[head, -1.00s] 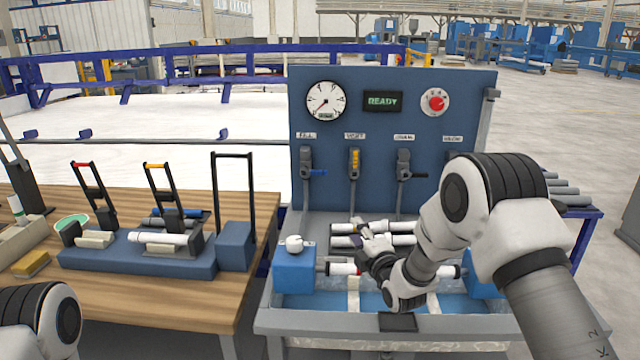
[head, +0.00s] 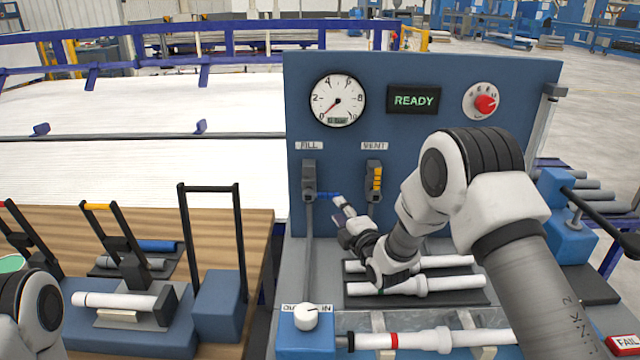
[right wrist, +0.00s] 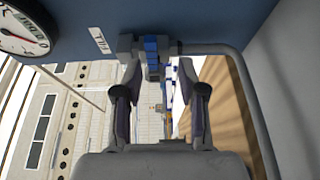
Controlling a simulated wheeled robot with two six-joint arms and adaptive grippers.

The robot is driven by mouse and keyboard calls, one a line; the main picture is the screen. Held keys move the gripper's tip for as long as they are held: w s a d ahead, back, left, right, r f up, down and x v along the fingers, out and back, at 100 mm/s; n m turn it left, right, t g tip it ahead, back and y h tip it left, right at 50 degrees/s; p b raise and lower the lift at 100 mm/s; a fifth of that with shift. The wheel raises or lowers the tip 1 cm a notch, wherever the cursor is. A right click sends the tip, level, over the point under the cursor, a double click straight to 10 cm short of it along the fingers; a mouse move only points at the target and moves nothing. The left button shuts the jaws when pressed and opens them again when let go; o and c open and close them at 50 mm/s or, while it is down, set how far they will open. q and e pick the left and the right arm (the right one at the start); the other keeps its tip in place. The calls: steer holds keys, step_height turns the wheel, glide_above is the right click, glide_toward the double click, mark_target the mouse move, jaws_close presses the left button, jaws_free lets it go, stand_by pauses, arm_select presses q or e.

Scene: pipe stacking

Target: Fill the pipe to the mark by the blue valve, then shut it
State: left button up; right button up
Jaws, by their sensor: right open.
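The blue valve handle (head: 328,195) sticks out to the right from the valve under the FILL label on the blue panel (head: 440,190). My right gripper (head: 343,208) is open near the handle's free end. In the right wrist view the blue handle (right wrist: 152,58) lies ahead, between the lines of the two open fingers (right wrist: 160,100); whether they touch it cannot be told. The pipe (head: 440,340), white with a red band, lies in the front trough. The gauge (head: 338,100) needle points low left, near zero. The display (head: 413,100) reads READY. My left gripper is out of view.
The VENT valve with its yellow handle (head: 376,178) is just right of my right gripper. White pipes (head: 445,284) lie on a dark rack below. A blue block with a white knob (head: 307,318) stands front left. A wooden table (head: 255,235) is left.

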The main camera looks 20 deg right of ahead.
mark_target(331, 197)
steer(key=shift+w+a+r+p, duration=0.25)
steer(key=shift+w+r+p, duration=0.2)
steer(key=shift+w+r, duration=0.4)
steer(key=w, duration=0.2)
steer(key=w+f, duration=0.1)
steer(key=w, duration=0.2)
steer(key=shift+w+a+p, duration=0.1)
steer(key=shift+a+p, duration=0.1)
steer(key=shift+p, duration=0.15)
steer(key=shift+s+r, duration=0.2)
steer(key=shift+s, duration=0.1)
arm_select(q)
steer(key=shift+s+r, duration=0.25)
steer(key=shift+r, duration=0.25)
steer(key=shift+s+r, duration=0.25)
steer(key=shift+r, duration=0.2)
arm_select(e)
jaws_close()
